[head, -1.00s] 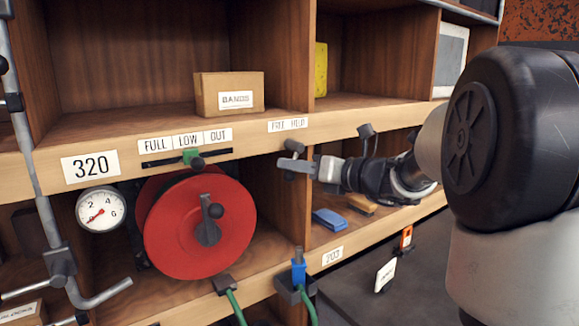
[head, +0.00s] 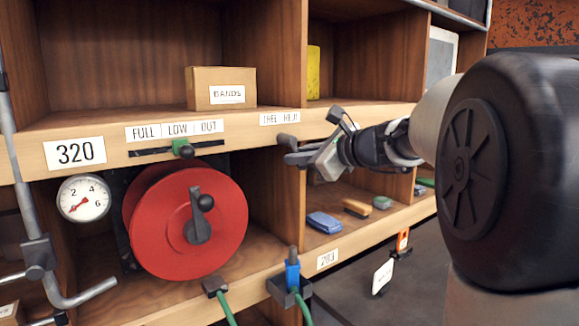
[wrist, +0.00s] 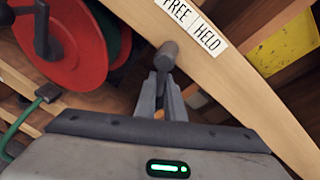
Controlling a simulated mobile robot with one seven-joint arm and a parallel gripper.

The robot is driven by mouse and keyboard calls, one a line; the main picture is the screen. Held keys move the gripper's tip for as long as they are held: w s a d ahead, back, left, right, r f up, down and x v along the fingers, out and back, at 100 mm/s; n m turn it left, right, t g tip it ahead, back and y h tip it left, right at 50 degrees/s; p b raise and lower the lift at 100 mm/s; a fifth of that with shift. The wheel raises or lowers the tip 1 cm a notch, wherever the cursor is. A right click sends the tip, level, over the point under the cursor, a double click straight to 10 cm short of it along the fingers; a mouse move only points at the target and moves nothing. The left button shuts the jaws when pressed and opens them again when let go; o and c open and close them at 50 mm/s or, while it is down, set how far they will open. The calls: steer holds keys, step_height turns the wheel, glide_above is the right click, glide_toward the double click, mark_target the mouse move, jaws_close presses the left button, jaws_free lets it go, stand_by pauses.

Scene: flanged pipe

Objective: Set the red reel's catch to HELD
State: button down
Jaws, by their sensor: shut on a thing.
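The red reel (head: 192,222) sits in the lower bay, with a dark crank on its face; part of it shows in the wrist view (wrist: 68,45). Its catch, a grey lever with a round knob (head: 288,142), is under the FREE | HELD label (head: 279,118) on the shelf edge. In the wrist view the knob (wrist: 167,55) is just below the label (wrist: 192,25), nearer the FREE word. My gripper (wrist: 163,88) is shut on the lever below the knob. In the head view my gripper (head: 300,158) is tilted; the fingers partly hide the lever.
A green slider (head: 183,149) is under FULL LOW OUT, left of the catch. A blue-topped fitting with a green hose (head: 292,272) stands below the catch. Blue and tan blocks (head: 324,222) lie on the shelf under my wrist. A dividing wall is close behind.

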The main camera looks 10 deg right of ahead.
steer(key=shift+w+d+r+n+h+b, duration=0.1)
steer(key=shift+d+n+h+b, duration=0.25)
steer(key=shift+n+b, duration=0.2)
steer(key=c, duration=1.8)
jaws_free()
steer(key=shift+c, duration=0.2)
steer(key=shift+a+r, duration=0.1)
